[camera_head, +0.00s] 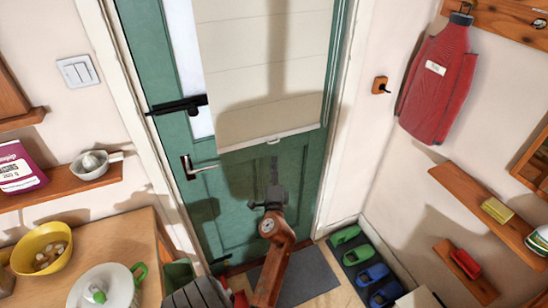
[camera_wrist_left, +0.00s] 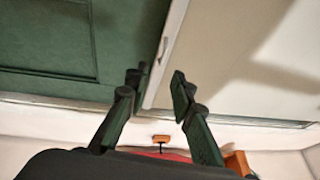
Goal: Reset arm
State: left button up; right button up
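My left arm comes up from the bottom of the head view, and its left gripper (camera_head: 272,190) is in front of the green door (camera_head: 232,185), just below the cream blind (camera_head: 262,80). The blind hangs over the door's window, with a small tab on its bottom bar (camera_head: 274,141). In the left wrist view the fingers of this gripper (camera_wrist_left: 157,80) are apart, with nothing seen held between them. The bar of the blind (camera_wrist_left: 165,55) shows beyond the fingertips; I cannot tell how near it is. My right gripper is not in view.
The door has a handle (camera_head: 188,168) and a black bolt (camera_head: 178,106). To the left are a shelf (camera_head: 60,190) and a table with a yellow bowl (camera_head: 40,247). To the right are shelves (camera_head: 490,210), a red hanging item (camera_head: 437,82) and shoes on a mat (camera_head: 371,275).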

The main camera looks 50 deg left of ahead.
pick_arm(q)
jog(key=shift+v, duration=0.8)
jog(key=shift+a, duration=0.1)
